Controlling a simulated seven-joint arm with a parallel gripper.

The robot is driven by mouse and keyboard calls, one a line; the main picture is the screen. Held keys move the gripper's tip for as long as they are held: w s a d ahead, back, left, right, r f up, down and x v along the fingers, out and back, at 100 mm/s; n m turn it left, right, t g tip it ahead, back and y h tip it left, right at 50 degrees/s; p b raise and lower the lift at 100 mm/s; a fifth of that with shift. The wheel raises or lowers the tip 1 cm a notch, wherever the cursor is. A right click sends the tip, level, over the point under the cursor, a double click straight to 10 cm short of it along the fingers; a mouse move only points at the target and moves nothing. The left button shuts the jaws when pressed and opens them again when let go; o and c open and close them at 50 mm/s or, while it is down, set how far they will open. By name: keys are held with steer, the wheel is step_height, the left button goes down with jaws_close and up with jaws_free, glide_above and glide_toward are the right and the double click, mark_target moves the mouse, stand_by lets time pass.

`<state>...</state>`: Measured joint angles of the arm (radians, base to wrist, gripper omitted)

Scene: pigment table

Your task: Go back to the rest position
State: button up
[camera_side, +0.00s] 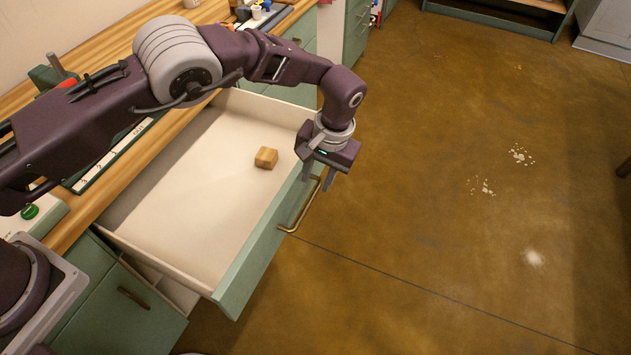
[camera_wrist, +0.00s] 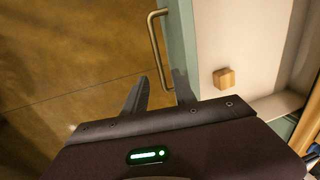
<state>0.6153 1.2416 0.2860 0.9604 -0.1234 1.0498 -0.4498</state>
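My gripper (camera_side: 317,183) hangs over the front edge of the pulled-out drawer, fingers pointing down. In the wrist view, the two fingertips (camera_wrist: 161,84) stand apart, near the brass drawer handle (camera_wrist: 154,40). The drawer's green front (camera_side: 262,262) faces the open floor, and the handle also shows in the side view (camera_side: 313,207). A small wooden block (camera_side: 266,158) lies on the pale drawer floor, apart from my gripper; it also shows in the wrist view (camera_wrist: 224,78).
A wooden worktop (camera_side: 88,57) runs along the left behind the drawer, partly hidden by my arm. A green button (camera_side: 29,212) sits on a box at the left. The brown floor (camera_side: 430,220) to the right is open, with pale spots scattered on it.

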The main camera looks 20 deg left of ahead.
stand_by(0.3)
steer(key=s+a+r+t+h, duration=0.15)
steer(key=a+r, duration=0.25)
steer(key=r, duration=0.5)
steer(key=s+a+r+n, duration=0.15)
steer(key=a+r, duration=0.25)
steer(key=r, duration=0.5)
steer(key=s+a+r+m+t+h, duration=0.1)
steer(key=s+a+r, duration=0.25)
steer(key=r, duration=0.55)
steer(key=s+a+r, duration=0.6)
steer(key=s, duration=0.3)
steer(key=s+a+f+t, duration=0.1)
steer(key=s+a, duration=0.1)
steer(key=s, duration=0.5)
steer(key=s+a+f+t, duration=0.1)
steer(key=s+t, duration=0.1)
steer(key=s, duration=0.6)
steer(key=shift+a, duration=0.35)
